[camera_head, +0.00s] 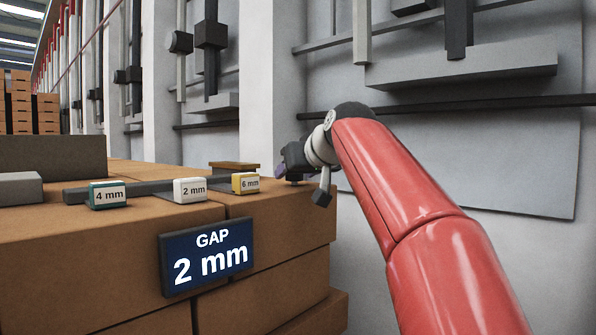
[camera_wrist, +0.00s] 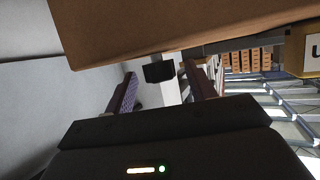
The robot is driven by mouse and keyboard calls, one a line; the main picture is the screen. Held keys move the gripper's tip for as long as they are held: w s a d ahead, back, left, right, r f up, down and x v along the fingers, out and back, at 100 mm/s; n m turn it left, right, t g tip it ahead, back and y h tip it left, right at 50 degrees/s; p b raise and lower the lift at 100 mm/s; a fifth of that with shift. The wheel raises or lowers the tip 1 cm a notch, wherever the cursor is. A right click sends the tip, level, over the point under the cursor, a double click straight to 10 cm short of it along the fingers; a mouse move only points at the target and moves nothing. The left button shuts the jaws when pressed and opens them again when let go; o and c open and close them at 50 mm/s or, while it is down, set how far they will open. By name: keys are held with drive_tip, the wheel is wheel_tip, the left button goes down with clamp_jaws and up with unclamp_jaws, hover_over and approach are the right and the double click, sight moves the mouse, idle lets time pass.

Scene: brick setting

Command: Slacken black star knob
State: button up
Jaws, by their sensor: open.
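My gripper (camera_head: 290,166) is at the end of my red arm, low beside the right end of the brick top. In the wrist view its two purple-padded fingers (camera_wrist: 163,84) stand apart, with nothing clamped. A small black piece (camera_wrist: 158,70), which looks like the star knob, shows between the fingertips, close to the brick edge. Its star shape cannot be made out. I cannot tell whether the fingertips reach around it or stop short. In the head view the knob is largely hidden by my gripper. A light grey piece shows beside the black piece in the wrist view.
Blocks marked 4 mm (camera_head: 107,195), 2 mm (camera_head: 190,190) and 6 mm (camera_head: 245,183) sit along a dark bar on the bricks (camera_head: 80,245). A sign (camera_head: 206,257) reads GAP 2 mm. A pale wall panel (camera_head: 470,150) with dark rails stands close on the right.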

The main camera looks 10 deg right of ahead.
drive_tip(key=shift+c, duration=0.2)
drive_tip(key=c, duration=0.9)
drive_tip(key=shift+d+n+g+y, duration=0.15)
drive_tip(key=shift+n+g+y, duration=0.15)
drive_tip(key=shift+n+y, duration=0.4)
drive_tip(key=o, duration=0.9)
drive_tip(key=shift+o, duration=0.2)
drive_tip(key=v, duration=0.7)
drive_tip(key=shift+s+b, duration=0.3)
drive_tip(key=shift+b, duration=0.15)
